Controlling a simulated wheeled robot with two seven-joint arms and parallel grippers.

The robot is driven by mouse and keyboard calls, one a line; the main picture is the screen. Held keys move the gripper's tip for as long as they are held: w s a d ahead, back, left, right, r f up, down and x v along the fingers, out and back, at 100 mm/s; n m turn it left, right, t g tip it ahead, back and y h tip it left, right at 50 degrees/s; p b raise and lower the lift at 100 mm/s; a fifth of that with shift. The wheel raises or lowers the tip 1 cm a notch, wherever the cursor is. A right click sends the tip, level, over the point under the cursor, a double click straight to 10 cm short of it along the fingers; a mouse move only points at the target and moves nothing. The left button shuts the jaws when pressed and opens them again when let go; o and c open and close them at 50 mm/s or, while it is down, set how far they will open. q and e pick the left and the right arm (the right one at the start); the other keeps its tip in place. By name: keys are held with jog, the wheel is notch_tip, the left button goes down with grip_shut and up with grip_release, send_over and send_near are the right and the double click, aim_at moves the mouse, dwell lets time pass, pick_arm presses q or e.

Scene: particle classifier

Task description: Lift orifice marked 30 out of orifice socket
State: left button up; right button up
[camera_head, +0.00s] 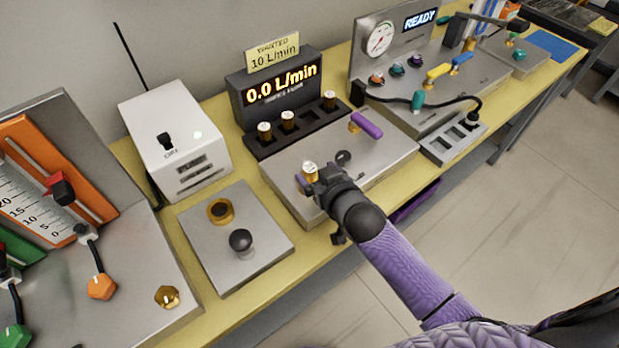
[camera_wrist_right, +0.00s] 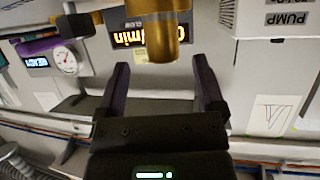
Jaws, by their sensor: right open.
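A brass orifice with a pale top (camera_head: 309,168) stands upright on the front left of the flat metal unit (camera_head: 375,160) below the flow display. Its marking is too small to read, and its socket is hidden by my gripper. My right gripper (camera_head: 314,180) is right at it. In the right wrist view, a brass cylinder (camera_wrist_right: 165,38) hangs down from the top edge, in line with the gap between my two spread dark fingers (camera_wrist_right: 160,72). Gaps show on both sides. The right gripper is open and holds nothing. My left gripper is not in view.
A white pump box (camera_head: 172,135) stands to the left.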

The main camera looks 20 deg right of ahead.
aim_at(307, 165)
jog(key=b+x, duration=0.2)
jog(key=x, duration=0.3)
jog(key=shift+s+a+f, duration=0.1)
jog(key=shift+a+f, duration=0.05)
jog(key=shift+f, duration=0.05)
jog(key=shift+w, duration=0.25)
jog(key=shift+r, duration=0.1)
grip_shut()
